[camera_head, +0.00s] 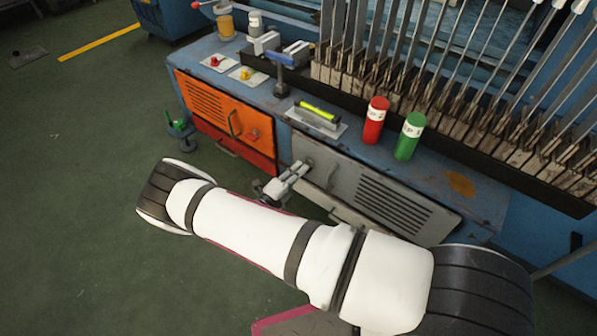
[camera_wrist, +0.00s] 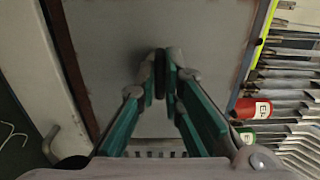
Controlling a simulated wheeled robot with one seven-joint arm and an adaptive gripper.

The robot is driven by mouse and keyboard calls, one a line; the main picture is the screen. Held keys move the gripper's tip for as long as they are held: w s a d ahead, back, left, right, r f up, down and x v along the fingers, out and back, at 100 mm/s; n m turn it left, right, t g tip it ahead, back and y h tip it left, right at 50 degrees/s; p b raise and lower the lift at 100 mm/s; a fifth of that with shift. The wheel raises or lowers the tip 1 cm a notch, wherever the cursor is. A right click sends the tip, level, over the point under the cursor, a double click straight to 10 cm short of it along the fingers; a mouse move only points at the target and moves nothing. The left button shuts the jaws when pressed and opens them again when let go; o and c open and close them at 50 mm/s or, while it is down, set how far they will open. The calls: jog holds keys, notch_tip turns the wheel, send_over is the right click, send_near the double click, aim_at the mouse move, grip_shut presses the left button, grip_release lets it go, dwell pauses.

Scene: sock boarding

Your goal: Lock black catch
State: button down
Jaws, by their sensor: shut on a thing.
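The black catch (camera_wrist: 160,78) shows in the wrist view as a dark upright oval on the grey cabinet door. My gripper (camera_wrist: 160,74), with teal fingers, is shut on the catch, one fingertip on each side. The grey door (camera_head: 352,178) shows in the head view at the front of the blue bench, with slots on its right part. There my gripper (camera_head: 299,169) is at the door's upper left corner, and the catch cannot be made out. Whether the catch is locked cannot be told.
An orange door (camera_head: 208,100) with a handle is to the left. On the bench top stand a red cylinder (camera_head: 375,121), a green cylinder (camera_head: 409,136) and a yellow-green level (camera_head: 317,113). Several upright metal boards (camera_head: 430,60) line the back. Green floor lies open at left.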

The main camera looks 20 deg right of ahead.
dwell(0.3)
jog(key=c, duration=1.7)
grip_release()
jog(key=v, duration=1.2)
